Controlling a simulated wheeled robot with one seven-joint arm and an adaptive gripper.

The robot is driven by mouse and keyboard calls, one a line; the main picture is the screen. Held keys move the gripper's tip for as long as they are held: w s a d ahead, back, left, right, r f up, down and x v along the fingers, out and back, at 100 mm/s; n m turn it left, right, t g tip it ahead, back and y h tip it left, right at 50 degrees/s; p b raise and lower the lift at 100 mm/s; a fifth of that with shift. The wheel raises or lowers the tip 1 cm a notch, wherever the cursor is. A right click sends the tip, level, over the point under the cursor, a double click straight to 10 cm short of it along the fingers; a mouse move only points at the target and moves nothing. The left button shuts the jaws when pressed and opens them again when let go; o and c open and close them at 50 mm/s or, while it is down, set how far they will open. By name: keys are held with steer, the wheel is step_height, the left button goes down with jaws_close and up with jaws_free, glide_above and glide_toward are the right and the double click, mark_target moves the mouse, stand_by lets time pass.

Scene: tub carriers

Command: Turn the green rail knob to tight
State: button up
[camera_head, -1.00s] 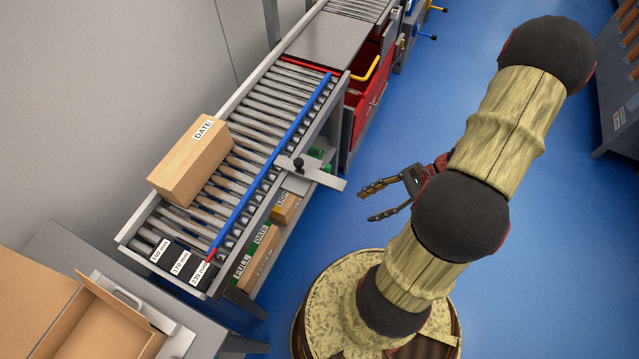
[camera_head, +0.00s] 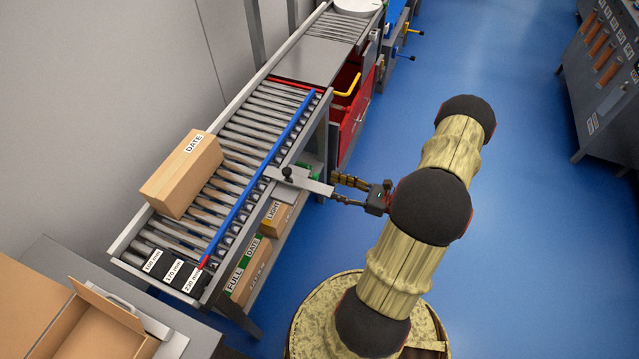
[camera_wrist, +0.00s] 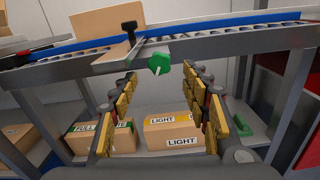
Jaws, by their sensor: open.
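The green rail knob (camera_wrist: 159,63) shows in the wrist view on the near side of the conveyor, under the end of a grey bracket (camera_wrist: 140,56). My gripper (camera_wrist: 170,82) is open, with one finger on each side of the knob in that view; the knob appears beyond the fingertips, and I see no contact. In the head view my gripper (camera_head: 334,188) is beside the outer end of the bracket (camera_head: 302,180), which hides most of the knob there. A black knob (camera_head: 287,172) sits on top of the bracket. The blue rail (camera_head: 245,190) runs along the rollers.
A carton marked DATE (camera_head: 180,178) stands on the rollers. Cartons marked LIGHT (camera_wrist: 172,134) and FULL (camera_wrist: 90,140) sit on the shelf below. Conveyor legs (camera_wrist: 291,100) stand at the sides. The blue floor (camera_head: 520,230) to the right is clear.

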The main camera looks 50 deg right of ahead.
mark_target(317, 180)
steer(key=b+x, duration=0.1)
steer(key=x, duration=0.4)
steer(key=c, duration=0.3)
steer(key=c, duration=0.8)
steer(key=shift+c, duration=0.3)
